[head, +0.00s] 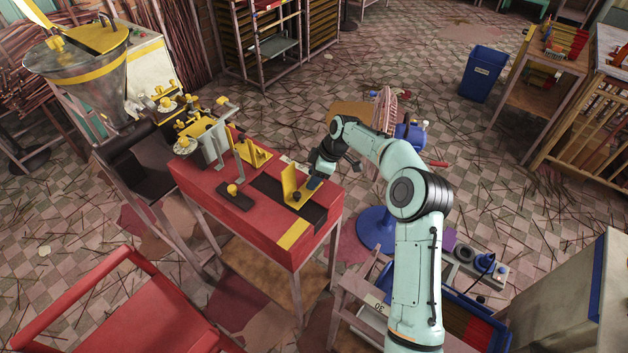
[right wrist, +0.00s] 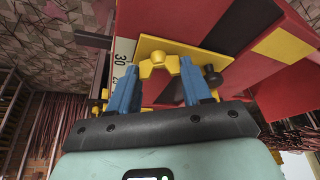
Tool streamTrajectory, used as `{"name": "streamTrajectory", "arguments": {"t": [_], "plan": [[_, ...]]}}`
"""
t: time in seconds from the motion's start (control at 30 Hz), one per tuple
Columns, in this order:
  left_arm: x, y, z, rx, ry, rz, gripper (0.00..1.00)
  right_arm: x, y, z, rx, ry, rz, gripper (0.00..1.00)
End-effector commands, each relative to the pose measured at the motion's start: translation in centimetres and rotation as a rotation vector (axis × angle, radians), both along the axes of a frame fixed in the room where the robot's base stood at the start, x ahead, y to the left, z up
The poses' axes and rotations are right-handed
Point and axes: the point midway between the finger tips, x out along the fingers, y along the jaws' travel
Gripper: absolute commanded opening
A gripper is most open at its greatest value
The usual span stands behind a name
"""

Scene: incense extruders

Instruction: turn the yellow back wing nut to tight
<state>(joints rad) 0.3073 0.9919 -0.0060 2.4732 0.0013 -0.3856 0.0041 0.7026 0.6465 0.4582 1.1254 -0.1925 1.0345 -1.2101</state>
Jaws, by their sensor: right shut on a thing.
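A yellow wing nut (right wrist: 158,60) sits against the face of an upright yellow plate (right wrist: 208,60) in the right wrist view. My right gripper (right wrist: 160,69) has its blue fingers on either side of the nut, shut on its wings. In the head view, the yellow plate (head: 289,182) stands on a black strip near the right end of a red bench (head: 215,181). My right gripper (head: 313,183) is at the plate's right side there, and the plate hides the gripped nut. My left gripper is not in view.
A small yellow knob (head: 232,189) sits on a dark block left of the plate. Another yellow bracket (head: 252,155) and a grey extruder frame (head: 211,145) stand farther back. A scale marked 30 (right wrist: 121,55) lies beside the plate.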

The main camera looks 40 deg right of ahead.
Motion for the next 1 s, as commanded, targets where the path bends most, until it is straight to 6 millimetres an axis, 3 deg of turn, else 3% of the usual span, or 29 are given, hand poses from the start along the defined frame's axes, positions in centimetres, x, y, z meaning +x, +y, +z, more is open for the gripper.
{"name": "streamTrajectory", "arguments": {"t": [0.1,0.4,1.0], "plan": [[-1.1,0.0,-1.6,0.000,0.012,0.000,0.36,-0.2,0.1,-0.3,-0.004,-0.001,-0.109,0.18],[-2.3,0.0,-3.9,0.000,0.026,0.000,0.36,-0.2,0.3,-0.1,-0.002,-0.002,-0.391,0.18],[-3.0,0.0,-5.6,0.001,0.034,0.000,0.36,-0.2,0.5,0.1,-0.002,0.000,-0.877,0.18]]}}
